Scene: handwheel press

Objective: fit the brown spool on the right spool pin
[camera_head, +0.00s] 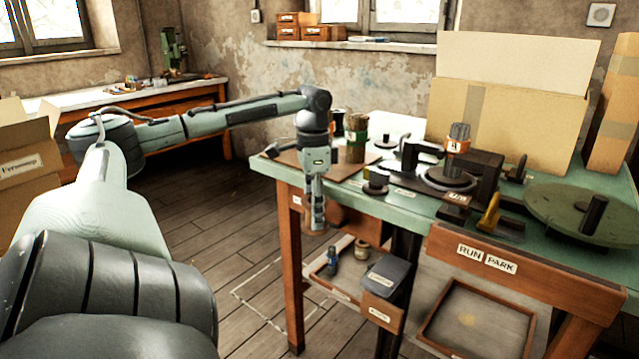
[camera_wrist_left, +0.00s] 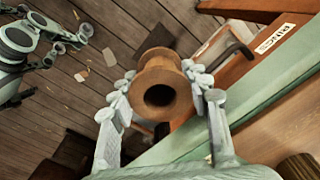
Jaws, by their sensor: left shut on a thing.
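The brown spool (camera_wrist_left: 160,85) is in the left wrist view, its round hole facing the camera. My left gripper (camera_wrist_left: 162,98) is shut on it, with a finger on each side. In the head view, my left gripper (camera_head: 316,205) points down at the near left edge of the green table, above the floor side. The spool is hard to make out there. I cannot tell which upright is the right spool pin. My right gripper is not in view.
A cardboard box (camera_head: 510,110) stands behind. A lower shelf (camera_head: 335,283) holds small items. Floor is open to the left.

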